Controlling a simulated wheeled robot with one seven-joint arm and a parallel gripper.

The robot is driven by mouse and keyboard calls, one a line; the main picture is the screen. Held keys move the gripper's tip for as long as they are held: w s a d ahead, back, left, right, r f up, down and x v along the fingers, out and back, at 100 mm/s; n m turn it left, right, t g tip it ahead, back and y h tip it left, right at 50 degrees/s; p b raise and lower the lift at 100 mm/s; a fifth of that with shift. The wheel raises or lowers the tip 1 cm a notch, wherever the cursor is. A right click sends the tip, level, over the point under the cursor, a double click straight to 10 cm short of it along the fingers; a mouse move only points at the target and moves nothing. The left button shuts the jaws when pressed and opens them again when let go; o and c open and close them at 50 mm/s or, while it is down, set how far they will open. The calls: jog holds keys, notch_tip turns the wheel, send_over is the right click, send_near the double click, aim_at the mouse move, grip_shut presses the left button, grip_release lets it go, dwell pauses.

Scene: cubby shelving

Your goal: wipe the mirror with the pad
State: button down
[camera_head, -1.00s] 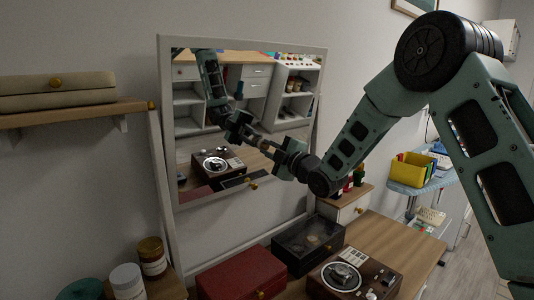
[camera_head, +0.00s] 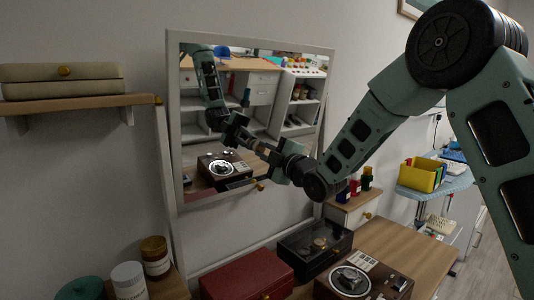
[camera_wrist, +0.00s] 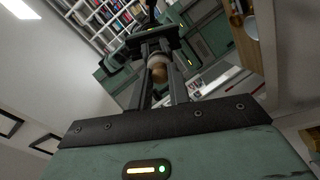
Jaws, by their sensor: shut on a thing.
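The mirror (camera_head: 205,170) is a tall framed panel leaning on the wall in the head view. It reflects my arm, a workbench and shelves. My gripper (camera_head: 263,152) is in front of the mirror's middle, close to its own reflection. In the wrist view, my gripper (camera_wrist: 161,88) has its two dark fingers closed around a small tan, rounded piece (camera_wrist: 158,70), seemingly the pad's handle. The pad's wiping face is hidden. I cannot tell whether the pad touches the glass.
Below the mirror are a red box (camera_head: 247,278), a dark glass-lidded case (camera_head: 313,243) and a turntable-like device (camera_head: 360,280). Jars (camera_head: 155,256) stand at lower left. A wall shelf (camera_head: 80,108) holds a beige case. A yellow bin (camera_head: 422,173) is at right.

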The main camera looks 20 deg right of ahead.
jog(key=shift+f+b+v, duration=0.1)
jog(key=shift+b+v, duration=0.55)
jog(key=shift+v, duration=0.45)
jog(key=shift+f+b+v, duration=0.15)
jog(key=shift+b+v, duration=0.45)
jog(key=shift+v, duration=0.45)
jog(key=shift+b+v, duration=0.3)
jog(key=shift+v, duration=0.5)
jog(key=shift+b+v, duration=1.15)
jog(key=shift+v, duration=0.35)
